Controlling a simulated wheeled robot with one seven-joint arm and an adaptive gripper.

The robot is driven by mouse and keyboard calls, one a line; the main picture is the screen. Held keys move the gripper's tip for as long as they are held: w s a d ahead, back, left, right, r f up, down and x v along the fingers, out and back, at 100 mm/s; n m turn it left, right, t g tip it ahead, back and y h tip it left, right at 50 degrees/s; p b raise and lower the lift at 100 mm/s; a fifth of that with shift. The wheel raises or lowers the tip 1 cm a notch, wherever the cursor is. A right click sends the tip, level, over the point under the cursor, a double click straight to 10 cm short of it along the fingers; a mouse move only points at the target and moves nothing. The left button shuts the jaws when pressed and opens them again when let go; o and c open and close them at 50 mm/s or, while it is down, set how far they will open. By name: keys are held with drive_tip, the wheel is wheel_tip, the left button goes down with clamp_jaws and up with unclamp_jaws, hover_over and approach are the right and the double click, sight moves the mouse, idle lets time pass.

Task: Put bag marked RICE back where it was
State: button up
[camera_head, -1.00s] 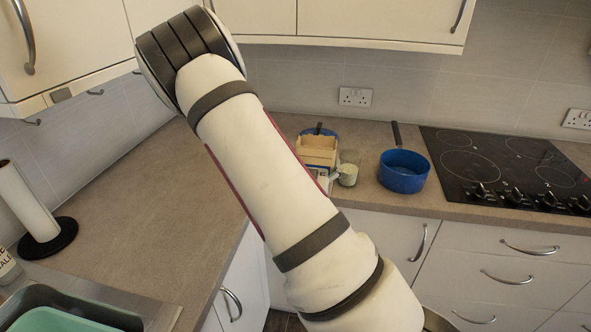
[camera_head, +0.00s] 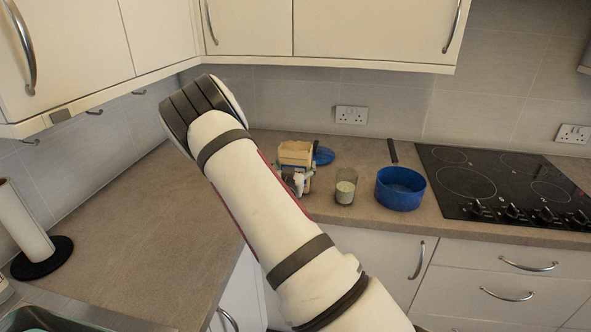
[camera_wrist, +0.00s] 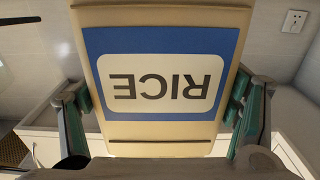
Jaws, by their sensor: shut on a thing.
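The bag marked RICE (camera_wrist: 160,128) is tan with a blue and white label. It fills the middle of the wrist view, its lettering upside down there. My gripper (camera_wrist: 160,112) is shut on it, one green-padded finger at each side. In the head view the bag (camera_head: 296,152) shows above the back counter, just beyond my arm, with my gripper (camera_head: 297,180) partly hidden behind the arm. I cannot tell whether the bag's base touches the counter.
A blue round item (camera_head: 323,155) lies right of the bag. A glass jar (camera_head: 345,187) and a blue pan (camera_head: 400,190) stand farther right, before the black hob (camera_head: 500,185). The left counter (camera_head: 150,225) is mostly clear, with a paper roll (camera_head: 22,225) at its edge.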

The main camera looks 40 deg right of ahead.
drive_tip(key=shift+f, duration=0.7)
drive_tip(key=shift+f, duration=0.1)
drive_tip(key=o, duration=1.4)
drive_tip(key=shift+f, duration=0.1)
